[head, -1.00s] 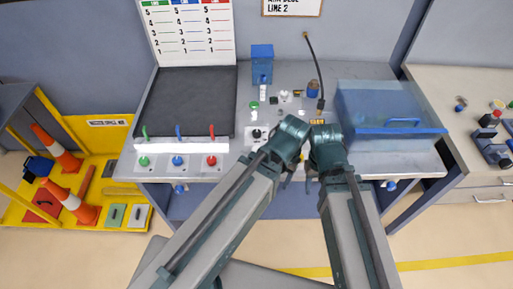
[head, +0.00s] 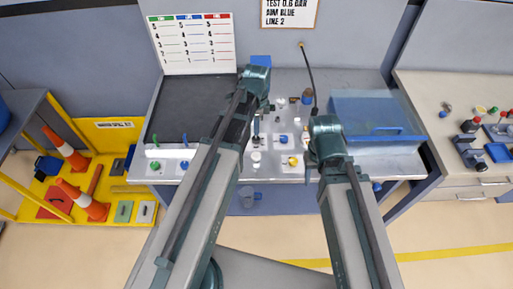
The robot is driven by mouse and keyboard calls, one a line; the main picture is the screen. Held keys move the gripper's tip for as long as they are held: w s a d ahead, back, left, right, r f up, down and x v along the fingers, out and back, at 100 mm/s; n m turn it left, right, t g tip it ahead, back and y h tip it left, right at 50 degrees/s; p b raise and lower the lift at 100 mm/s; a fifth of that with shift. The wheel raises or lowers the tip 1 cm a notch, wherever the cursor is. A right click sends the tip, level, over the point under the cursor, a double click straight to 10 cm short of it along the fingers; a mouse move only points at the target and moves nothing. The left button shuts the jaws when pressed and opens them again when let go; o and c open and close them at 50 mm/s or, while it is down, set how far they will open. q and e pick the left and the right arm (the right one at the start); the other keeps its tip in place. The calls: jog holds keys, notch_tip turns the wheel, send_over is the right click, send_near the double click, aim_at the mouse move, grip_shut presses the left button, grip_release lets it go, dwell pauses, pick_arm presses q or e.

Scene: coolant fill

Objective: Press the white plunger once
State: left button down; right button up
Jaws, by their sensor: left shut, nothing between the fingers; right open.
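Several small white fittings stand on the grey bench in the middle of the head view. One is a short white piece (head: 256,157), just below the tip of my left gripper. I cannot tell which of these is the plunger. Whether the fingers touch anything is unclear. My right gripper (head: 309,168) is open and empty near the bench's front edge, left of the blue clear-lidded box (head: 372,125).
Green (head: 155,166) and blue (head: 184,165) valves sit at the front left, beside a dark mat (head: 180,105). A black hose (head: 311,75) rises behind my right gripper.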

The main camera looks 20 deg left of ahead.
aim_at(256, 155)
pick_arm(q)
jog(key=shift+f, duration=0.1)
dwell(0.3)
notch_tip(256, 155, down, 14)
jog(key=b, duration=1.4)
